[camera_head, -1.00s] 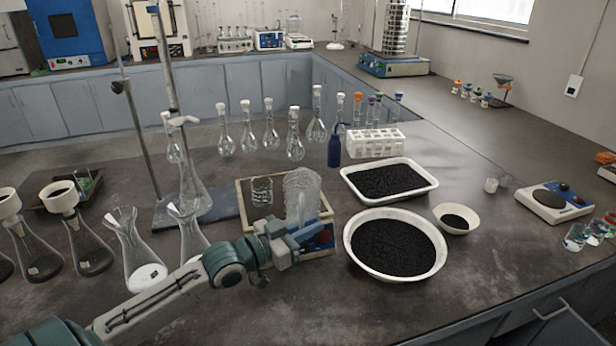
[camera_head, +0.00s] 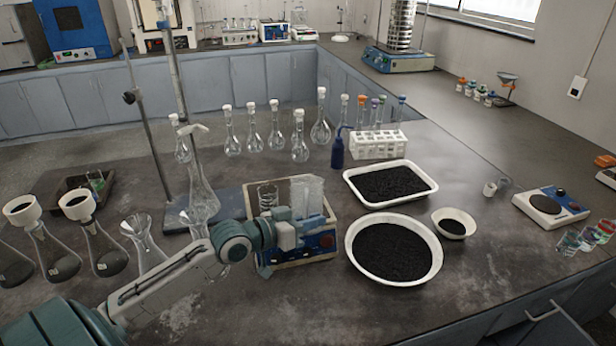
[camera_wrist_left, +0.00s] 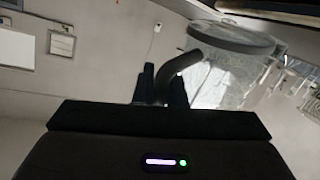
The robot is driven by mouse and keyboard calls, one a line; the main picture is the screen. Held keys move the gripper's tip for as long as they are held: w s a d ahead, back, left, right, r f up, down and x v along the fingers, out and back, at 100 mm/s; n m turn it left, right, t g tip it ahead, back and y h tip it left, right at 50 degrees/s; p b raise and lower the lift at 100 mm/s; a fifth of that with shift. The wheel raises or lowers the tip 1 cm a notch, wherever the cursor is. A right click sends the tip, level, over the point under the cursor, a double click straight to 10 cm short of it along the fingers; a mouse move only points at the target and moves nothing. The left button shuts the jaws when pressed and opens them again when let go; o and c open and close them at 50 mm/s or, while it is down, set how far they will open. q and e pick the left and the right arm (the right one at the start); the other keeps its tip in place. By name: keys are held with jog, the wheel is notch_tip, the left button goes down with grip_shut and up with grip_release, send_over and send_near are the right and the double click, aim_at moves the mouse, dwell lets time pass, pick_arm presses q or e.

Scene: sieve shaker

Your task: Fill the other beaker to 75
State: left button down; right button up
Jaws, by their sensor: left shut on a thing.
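A clear glass jug (camera_head: 313,190) is at my left gripper (camera_head: 298,232), which is shut on its handle. The wrist view shows the jug (camera_wrist_left: 235,65) at upper right, with a dark curved handle (camera_wrist_left: 181,70) at the fingers. Its fill level cannot be made out. A smaller clear beaker (camera_head: 267,194) stands left of the jug, on or behind a wood-edged unit with a blue front panel (camera_head: 322,240). My right gripper is not in view.
A large round bowl of black grains (camera_head: 437,262), a white tray of black grains (camera_head: 352,192) and a small bowl (camera_head: 440,230) stand to the right. Flasks (camera_head: 104,250) stand at left. A stand rod (camera_head: 150,150) rises behind the arm.

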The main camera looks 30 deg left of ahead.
aim_at(304, 191)
pick_arm(q)
jog(key=shift+w+a+r+n+g+p, duration=0.2)
jog(key=shift+w+r+n+g+p, duration=0.35)
jog(key=shift+r+p, duration=0.3)
jog(key=shift+w+a+r+n+g+p, duration=0.4)
jog(key=shift+w+a+n+g+p, duration=0.15)
jog(key=shift+w+p, duration=0.25)
jog(key=r+p, duration=0.2)
jog(key=p, duration=0.1)
jog(key=shift+w+a+n+g, duration=0.1)
jog(key=shift+w+n+g, duration=0.15)
jog(key=shift+n+g, duration=0.15)
jog(key=shift+r, duration=0.3)
jog(key=shift+a+f, duration=0.1)
jog(key=shift+f, duration=0.1)
jog(key=shift+g, duration=0.3)
jog(key=shift+w+n, duration=0.1)
jog(key=shift+n, duration=0.2)
jog(key=shift+r+p, duration=0.1)
jog(key=shift+p, duration=0.2)
